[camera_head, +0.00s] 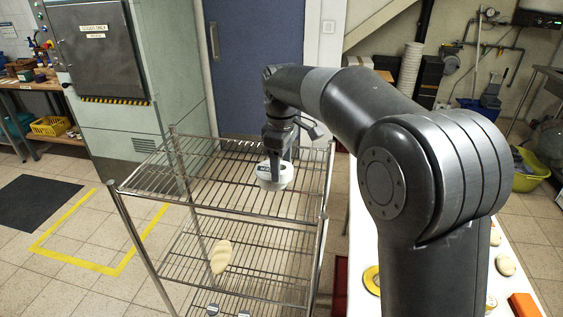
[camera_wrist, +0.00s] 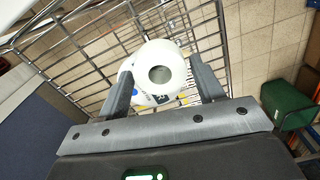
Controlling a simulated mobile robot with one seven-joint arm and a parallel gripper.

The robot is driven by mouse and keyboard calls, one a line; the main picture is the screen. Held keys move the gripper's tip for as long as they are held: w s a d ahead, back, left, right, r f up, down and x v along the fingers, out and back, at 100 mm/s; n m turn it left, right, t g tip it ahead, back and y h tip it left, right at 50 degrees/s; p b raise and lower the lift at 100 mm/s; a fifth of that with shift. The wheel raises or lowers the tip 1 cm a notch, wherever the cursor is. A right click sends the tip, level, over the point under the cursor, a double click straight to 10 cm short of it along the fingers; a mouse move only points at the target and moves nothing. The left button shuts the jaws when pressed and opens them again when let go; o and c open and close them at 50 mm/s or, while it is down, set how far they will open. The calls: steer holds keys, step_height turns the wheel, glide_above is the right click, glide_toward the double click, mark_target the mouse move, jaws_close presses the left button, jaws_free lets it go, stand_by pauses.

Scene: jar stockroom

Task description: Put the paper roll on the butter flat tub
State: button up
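The paper roll (camera_wrist: 176,60), a white cylinder with a round dark hole, shows end-on in the wrist view. My gripper (camera_wrist: 160,70) has one finger on each side of it, close against its sides, and appears shut on it. The butter flat tub (camera_wrist: 145,98), white with a printed label, is partly hidden beneath the roll. In the head view my gripper (camera_head: 275,158) points down above the rack's top shelf, right over the white tub (camera_head: 275,182). Whether the roll touches the tub is hidden.
The wire rack (camera_head: 215,203) has free room on its top shelf around the tub. A pale oval object (camera_head: 221,257) lies on a lower shelf. A white table (camera_head: 520,255) with several items stands at the right. A grey cabinet (camera_head: 120,75) stands behind at the left.

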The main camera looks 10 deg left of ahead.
mark_target(282, 167)
steer(key=shift+o, duration=1.2)
steer(key=shift+r, duration=0.1)
step_height(282, 167, up, 12)
steer(key=s+d+r+m+t, duration=0.15)
steer(key=s+d+m, duration=0.3)
steer(key=d, duration=0.45)
steer(key=s+d+f+m+t, duration=0.2)
steer(key=s+d+f+m, duration=0.4)
steer(key=s+d, duration=0.3)
steer(key=s+d+f+m+t, duration=0.2)
steer(key=s+d+f+m, duration=0.3)
steer(key=s+d, duration=0.5)
steer(key=s+f, duration=0.2)
steer(key=s, duration=0.1)
steer(key=shift+s+f+m, duration=0.3)
steer(key=shift+f+m, duration=0.05)
steer(key=shift+f, duration=0.05)
